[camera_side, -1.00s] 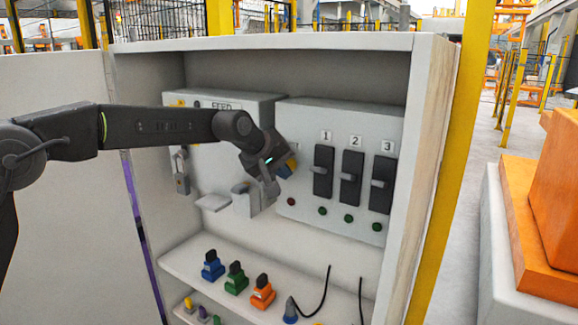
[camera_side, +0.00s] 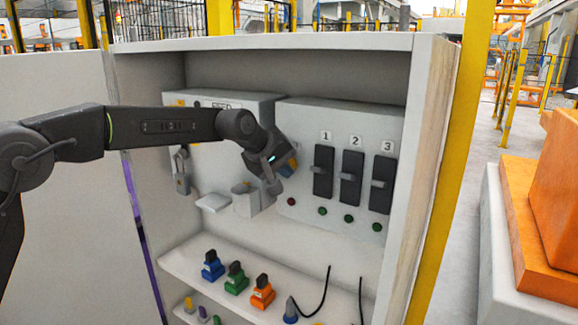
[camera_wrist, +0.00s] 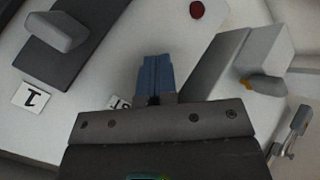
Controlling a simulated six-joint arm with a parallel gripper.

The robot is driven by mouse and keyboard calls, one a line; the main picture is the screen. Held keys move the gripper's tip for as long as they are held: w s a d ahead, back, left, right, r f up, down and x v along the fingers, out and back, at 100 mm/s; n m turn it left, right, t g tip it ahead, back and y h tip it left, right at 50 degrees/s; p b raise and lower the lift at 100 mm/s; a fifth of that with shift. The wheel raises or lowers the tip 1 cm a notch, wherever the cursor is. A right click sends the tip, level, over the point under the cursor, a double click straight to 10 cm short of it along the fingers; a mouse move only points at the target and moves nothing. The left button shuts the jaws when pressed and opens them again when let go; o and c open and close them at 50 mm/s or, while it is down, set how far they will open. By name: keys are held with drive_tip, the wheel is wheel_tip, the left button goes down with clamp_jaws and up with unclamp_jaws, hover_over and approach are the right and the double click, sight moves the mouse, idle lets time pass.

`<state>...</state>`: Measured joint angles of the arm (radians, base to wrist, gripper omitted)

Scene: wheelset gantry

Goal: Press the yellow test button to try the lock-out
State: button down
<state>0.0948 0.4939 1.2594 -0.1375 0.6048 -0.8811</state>
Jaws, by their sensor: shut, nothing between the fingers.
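My gripper (camera_side: 288,169) is at the right-hand panel in the side view, left of switch 1. Its fingers are shut with nothing between them; in the wrist view the blue fingertips (camera_wrist: 156,72) are together over the pale panel face. A partly covered label (camera_wrist: 120,102) ending in "ST" sits beside the fingers. The yellow test button cannot be made out; the fingers cover the panel between this label and the red lamp (camera_wrist: 197,9). I cannot tell whether the fingertips touch anything. A small yellow-orange patch shows at the gripper in the side view, too small to identify.
Black switches 1 (camera_side: 323,172), 2 (camera_side: 351,177) and 3 (camera_side: 381,184) stand right of my gripper. A grey box (camera_side: 246,200) projects below left. Blue (camera_side: 212,266), green (camera_side: 236,278) and orange (camera_side: 262,293) pieces stand on the shelf below. The cabinet side wall is at right.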

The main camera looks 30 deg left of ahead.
drive_tip(key=shift+s, duration=0.8)
drive_tip(key=shift+s, duration=2.5)
